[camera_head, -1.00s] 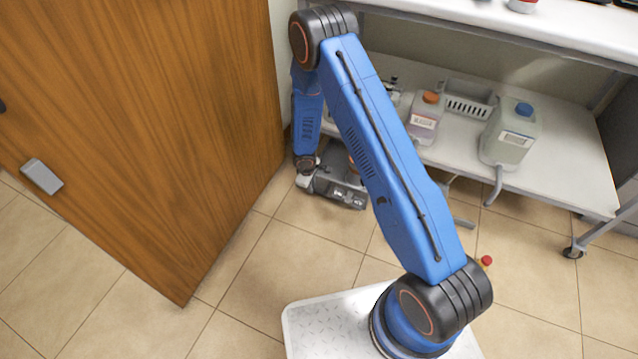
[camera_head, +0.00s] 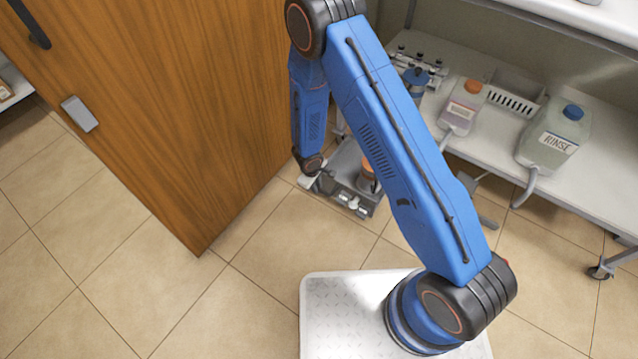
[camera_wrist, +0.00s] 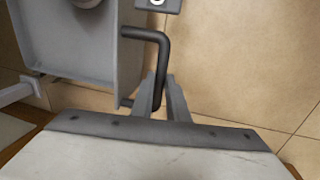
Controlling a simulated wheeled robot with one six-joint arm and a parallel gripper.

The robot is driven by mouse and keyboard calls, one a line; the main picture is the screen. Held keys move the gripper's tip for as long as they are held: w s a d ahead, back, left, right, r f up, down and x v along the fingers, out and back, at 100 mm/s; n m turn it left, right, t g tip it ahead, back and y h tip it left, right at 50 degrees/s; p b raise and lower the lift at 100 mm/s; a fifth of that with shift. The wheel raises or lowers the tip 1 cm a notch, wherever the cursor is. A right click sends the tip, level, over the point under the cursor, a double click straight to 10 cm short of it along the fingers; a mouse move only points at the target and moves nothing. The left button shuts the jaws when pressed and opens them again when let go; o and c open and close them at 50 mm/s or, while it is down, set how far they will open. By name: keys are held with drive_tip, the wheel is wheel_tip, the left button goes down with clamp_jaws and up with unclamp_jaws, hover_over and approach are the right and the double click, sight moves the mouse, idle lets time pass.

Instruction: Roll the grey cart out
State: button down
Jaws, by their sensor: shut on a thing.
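The grey cart (camera_head: 348,164) is a low grey tray on the floor, between the wooden cabinet and the wheeled bench. It carries an orange-topped item (camera_head: 367,170), partly hidden by my arm. In the wrist view the cart's grey wall (camera_wrist: 98,50) shows at the left, with a black bar handle (camera_wrist: 162,60) on its side. My gripper (camera_wrist: 162,88) is shut on the lower part of that handle. In the head view my gripper (camera_head: 312,180) is at the cart's left end and is small.
The wooden cabinet (camera_head: 180,110) stands close on the left. The white bench (camera_head: 490,140) on the right holds a RINSE jug (camera_head: 553,138) and an orange-capped bottle (camera_head: 463,106). Tiled floor (camera_head: 250,240) is free in front.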

drive_tip(key=c, duration=1.7)
unclamp_jaws()
drive_tip(key=shift+r, duration=0.15)
drive_tip(key=s+r, duration=0.1)
drive_tip(key=r, duration=0.4)
drive_tip(key=a+r, duration=0.1)
drive_tip(key=r, duration=0.5)
drive_tip(key=s+a+r, duration=0.1)
drive_tip(key=r, duration=0.4)
drive_tip(key=shift+s+r, duration=0.35)
drive_tip(key=shift+r, duration=0.05)
